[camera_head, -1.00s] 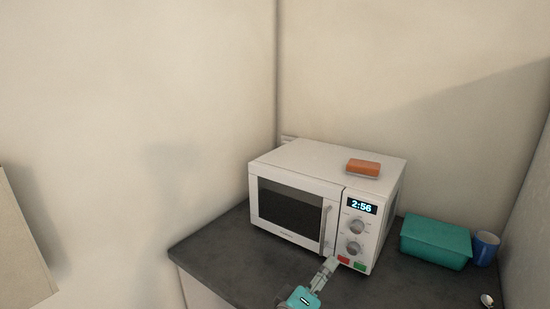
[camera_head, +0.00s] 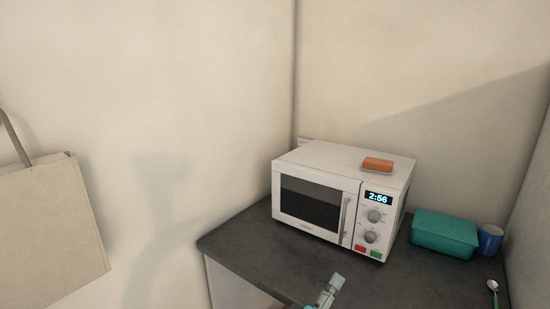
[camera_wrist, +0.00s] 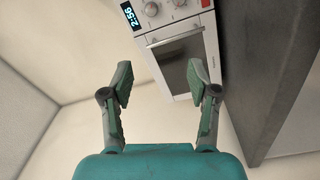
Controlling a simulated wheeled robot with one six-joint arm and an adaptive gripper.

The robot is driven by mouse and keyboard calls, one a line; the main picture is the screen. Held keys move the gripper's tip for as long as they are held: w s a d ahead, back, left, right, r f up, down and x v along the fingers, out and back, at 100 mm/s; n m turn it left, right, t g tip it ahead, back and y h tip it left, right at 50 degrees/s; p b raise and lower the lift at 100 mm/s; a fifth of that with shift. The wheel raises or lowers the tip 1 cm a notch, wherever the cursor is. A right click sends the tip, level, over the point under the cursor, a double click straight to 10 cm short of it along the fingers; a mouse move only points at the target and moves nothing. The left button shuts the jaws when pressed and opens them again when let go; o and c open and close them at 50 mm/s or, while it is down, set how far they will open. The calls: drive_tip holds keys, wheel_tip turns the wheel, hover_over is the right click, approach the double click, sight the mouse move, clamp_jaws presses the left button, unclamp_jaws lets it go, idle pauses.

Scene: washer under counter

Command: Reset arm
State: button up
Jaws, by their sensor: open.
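My gripper (camera_wrist: 163,95) is open and empty in the wrist view, with its two fingers spread apart. In the head view its end (camera_head: 333,287) shows at the bottom edge, in front of the counter and below the microwave. The white microwave (camera_head: 318,172) stands on the counter with its door shut and its display reading 2:56. In the wrist view the microwave (camera_wrist: 190,62) appears turned on its side beyond the fingers, apart from them. Most of my arm is out of view.
An orange block (camera_head: 377,165) lies on the microwave. A teal box (camera_head: 444,234), a blue cup (camera_head: 490,239) and a spoon (camera_head: 494,290) are on the dark counter (camera_head: 248,246) at the right. A beige bag (camera_head: 50,232) hangs at the left. The space left of the counter looks clear.

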drive_tip(key=s+d+f+n+y, duration=0.1)
drive_tip(key=s+d+f+y, duration=0.1)
drive_tip(key=s+f+y, duration=0.55)
drive_tip(key=s+d+f+n+y, duration=0.1)
drive_tip(key=s+d+f+y, duration=0.15)
drive_tip(key=s+f, duration=0.9)
drive_tip(key=s+f+m+y, duration=0.1)
drive_tip(key=s+f+m, duration=0.25)
drive_tip(key=s, duration=0.75)
drive_tip(key=s+d+r+m, duration=0.1)
drive_tip(key=s+r+m, duration=0.2)
drive_tip(key=s, duration=0.4)
drive_tip(key=s+d+r+m, duration=0.1)
drive_tip(key=s+r+m, duration=0.2)
drive_tip(key=s, duration=0.4)
drive_tip(key=shift+d, duration=0.25)
